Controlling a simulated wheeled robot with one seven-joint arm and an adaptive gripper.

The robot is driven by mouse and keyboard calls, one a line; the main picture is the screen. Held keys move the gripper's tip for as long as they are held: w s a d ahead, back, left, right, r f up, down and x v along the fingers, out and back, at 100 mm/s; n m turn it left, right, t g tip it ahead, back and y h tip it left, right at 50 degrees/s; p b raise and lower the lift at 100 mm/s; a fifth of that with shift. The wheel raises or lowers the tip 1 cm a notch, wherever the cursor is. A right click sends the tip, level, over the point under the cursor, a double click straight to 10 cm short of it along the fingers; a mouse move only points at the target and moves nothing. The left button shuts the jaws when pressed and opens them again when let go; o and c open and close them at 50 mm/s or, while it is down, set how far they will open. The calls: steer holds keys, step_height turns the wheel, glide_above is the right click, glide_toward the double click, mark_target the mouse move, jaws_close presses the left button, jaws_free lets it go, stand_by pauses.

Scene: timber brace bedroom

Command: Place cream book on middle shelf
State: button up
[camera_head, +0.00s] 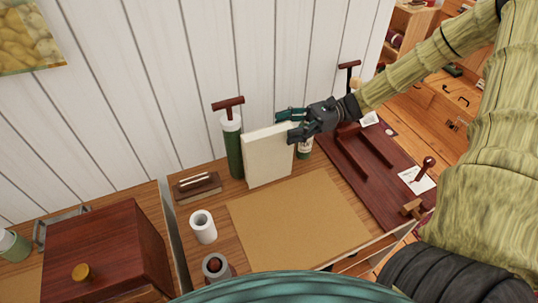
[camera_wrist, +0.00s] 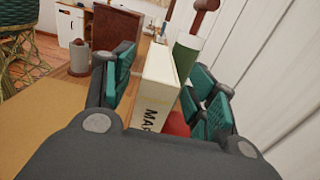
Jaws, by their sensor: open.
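The cream book (camera_head: 268,158) stands upright on the wooden desk, beside a dark green cylinder. My gripper (camera_head: 288,124) is open at the book's upper right edge. In the wrist view the book (camera_wrist: 157,82) lies between the spread fingers of my gripper (camera_wrist: 162,92), with dark letters on its near edge. I cannot tell whether either finger touches it. A wooden shelf unit (camera_head: 408,22) shows in part at the top right of the head view. I cannot tell which of its levels is the middle shelf.
The green cylinder (camera_head: 233,150) with a red-brown T-shaped top stands close left of the book. A bottle (camera_head: 304,148) stands close right. A white cup (camera_head: 203,227) is in front, left of a bare tan mat (camera_head: 300,220). A dark red board (camera_head: 375,165) lies right.

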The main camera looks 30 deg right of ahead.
mark_target(276, 129)
steer(key=a+p, duration=0.1)
steer(key=a, duration=0.3)
steer(key=shift+w+a+r, duration=0.1)
steer(key=shift+c, duration=0.2)
jaws_close()
